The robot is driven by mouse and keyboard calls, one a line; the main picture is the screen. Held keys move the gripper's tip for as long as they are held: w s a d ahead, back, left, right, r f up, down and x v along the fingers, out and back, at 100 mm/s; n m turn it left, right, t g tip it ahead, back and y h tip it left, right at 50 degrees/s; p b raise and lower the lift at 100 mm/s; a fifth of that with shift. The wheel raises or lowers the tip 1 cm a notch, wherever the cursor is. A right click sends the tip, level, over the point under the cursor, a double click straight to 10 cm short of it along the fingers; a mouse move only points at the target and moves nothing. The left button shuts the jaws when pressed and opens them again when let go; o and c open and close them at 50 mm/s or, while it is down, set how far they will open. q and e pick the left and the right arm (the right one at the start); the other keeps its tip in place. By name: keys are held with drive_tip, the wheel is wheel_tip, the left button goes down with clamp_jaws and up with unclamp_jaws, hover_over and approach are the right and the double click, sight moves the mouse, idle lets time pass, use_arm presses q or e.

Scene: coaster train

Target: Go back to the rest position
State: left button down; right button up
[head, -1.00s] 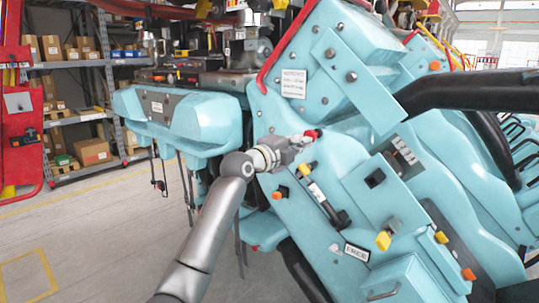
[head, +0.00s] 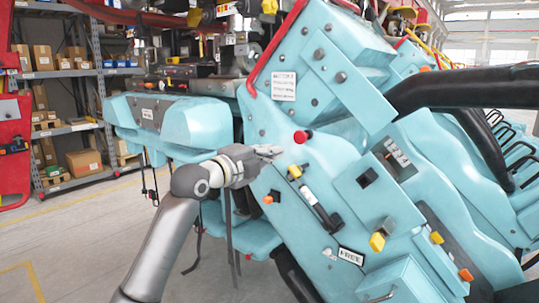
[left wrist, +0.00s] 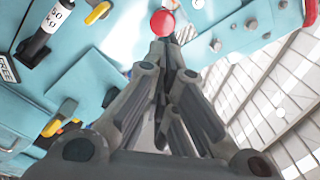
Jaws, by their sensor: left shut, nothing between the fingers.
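My left gripper (head: 270,151) is in front of the light blue side panel (head: 290,130) of the coaster car in the head view. Its fingers are shut and empty. A red round button (head: 301,136) is on the panel, just right of and above the fingertips, with a visible gap in the head view. In the left wrist view, the closed fingers (left wrist: 165,55) point toward the red button (left wrist: 162,22), which shows just past their tips. My right gripper is not in view.
An orange button (head: 268,199), a black lever handle (head: 322,208) and a "FREE" label (head: 350,256) sit on the panel near my left arm. A black padded bar (head: 470,88) crosses at the right. Shelves with boxes (head: 84,163) stand at the back left. The floor (head: 80,240) at lower left is open.

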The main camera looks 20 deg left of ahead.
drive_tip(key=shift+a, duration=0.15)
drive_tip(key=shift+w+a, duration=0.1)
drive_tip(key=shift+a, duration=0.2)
